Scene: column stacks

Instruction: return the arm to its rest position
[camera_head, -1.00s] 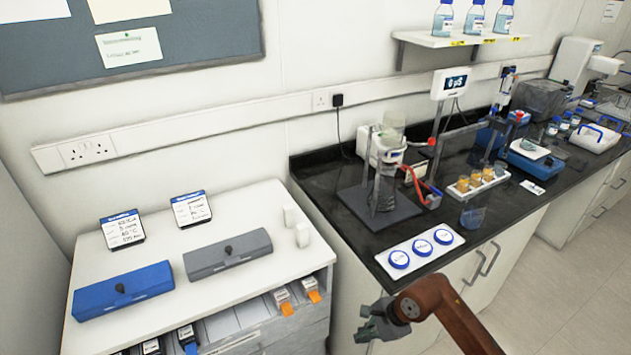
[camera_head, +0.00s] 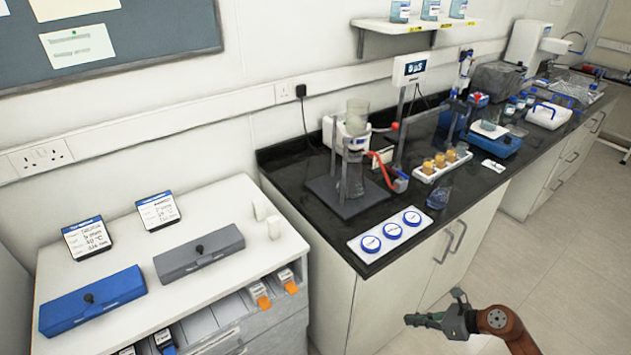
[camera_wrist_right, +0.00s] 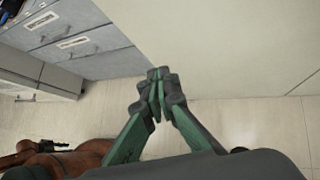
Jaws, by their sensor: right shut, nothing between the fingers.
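My right gripper (camera_head: 424,320) is in front of the lab bench's cabinet doors, below the counter top, at the end of my brown right arm. In the right wrist view its green and grey fingers (camera_wrist_right: 158,88) come together at the tips, with nothing between them. Pale floor and cabinet fronts show past the fingertips.
The black bench top (camera_head: 298,180) holds a tray with three blue-lidded dishes (camera_head: 391,230) near its front edge and a glass apparatus behind. A white cabinet (camera_head: 205,280) at left carries a blue case (camera_head: 92,300) and a grey case (camera_head: 198,253). Floor at right is clear.

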